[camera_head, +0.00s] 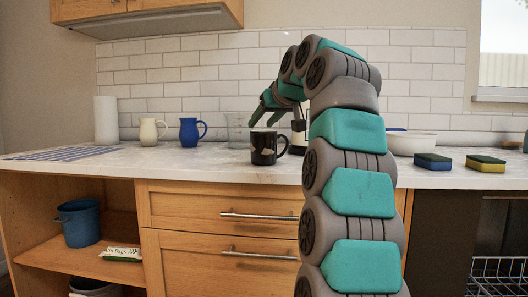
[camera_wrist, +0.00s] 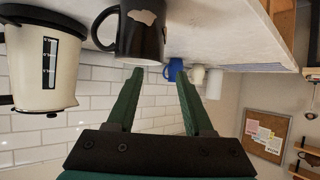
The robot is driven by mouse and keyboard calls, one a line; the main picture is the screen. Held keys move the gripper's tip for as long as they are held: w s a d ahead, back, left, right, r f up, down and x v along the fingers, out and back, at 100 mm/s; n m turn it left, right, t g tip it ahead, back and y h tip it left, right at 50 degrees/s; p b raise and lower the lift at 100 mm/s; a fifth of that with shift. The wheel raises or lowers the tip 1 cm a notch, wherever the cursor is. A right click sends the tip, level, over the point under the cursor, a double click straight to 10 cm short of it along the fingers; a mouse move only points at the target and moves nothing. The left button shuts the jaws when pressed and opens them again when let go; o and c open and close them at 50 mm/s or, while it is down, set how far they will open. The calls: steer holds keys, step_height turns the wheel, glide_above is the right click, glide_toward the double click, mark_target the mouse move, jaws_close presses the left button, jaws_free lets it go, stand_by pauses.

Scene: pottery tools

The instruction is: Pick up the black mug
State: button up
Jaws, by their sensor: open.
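The black mug (camera_head: 264,150) stands upright on the counter, with pale patches on its side and its handle to the right. In the wrist view, which is upside down, the black mug (camera_wrist: 142,32) is at the top, its rim near one fingertip. My gripper (camera_head: 262,118) is just above the mug in the head view, pointing down at a slant. In the wrist view my gripper (camera_wrist: 160,72) is open, with nothing between its two green fingers. I cannot tell whether a fingertip touches the rim.
A white canister with black trim (camera_wrist: 45,60) stands close to the mug. A white bowl (camera_head: 411,143) and two sponges (camera_head: 433,162) lie right. The counter (camera_head: 190,165) is clear in front.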

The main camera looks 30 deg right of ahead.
mark_target(270, 147)
steer(key=shift+x, duration=3.85)
steer(key=shift+d+f, duration=0.1)
jaws_close()
